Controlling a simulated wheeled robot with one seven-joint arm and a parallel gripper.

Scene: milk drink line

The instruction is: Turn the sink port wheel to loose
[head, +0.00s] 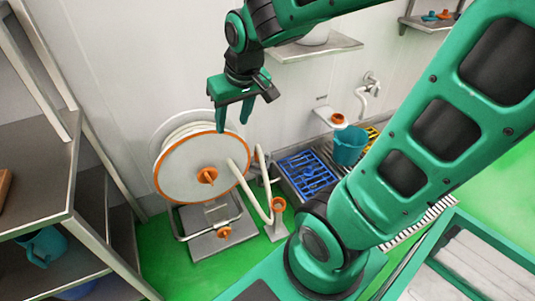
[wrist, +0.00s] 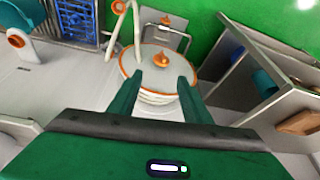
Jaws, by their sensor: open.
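A white port with an orange wheel (head: 337,119) sticks out from the wall beside a small label, above the sink area. I take this to be the sink port wheel; its setting is too small to read. What looks like the same orange wheel (wrist: 17,40) is at the left edge in the wrist view. My gripper (head: 234,112) is open and empty, pointing down above a hose reel and well left of the port. In the wrist view my gripper's fingers (wrist: 160,80) are spread in front of the reel.
The white hose reel (head: 180,165) has an orange rim and centre knob (head: 207,176). An orange-ended hose stand (head: 278,204) is beside it. A teal bucket (head: 350,147) and blue crate (head: 308,174) stand near the port. Metal shelving (head: 45,175) is at left; a wall shelf (head: 315,47) hangs above.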

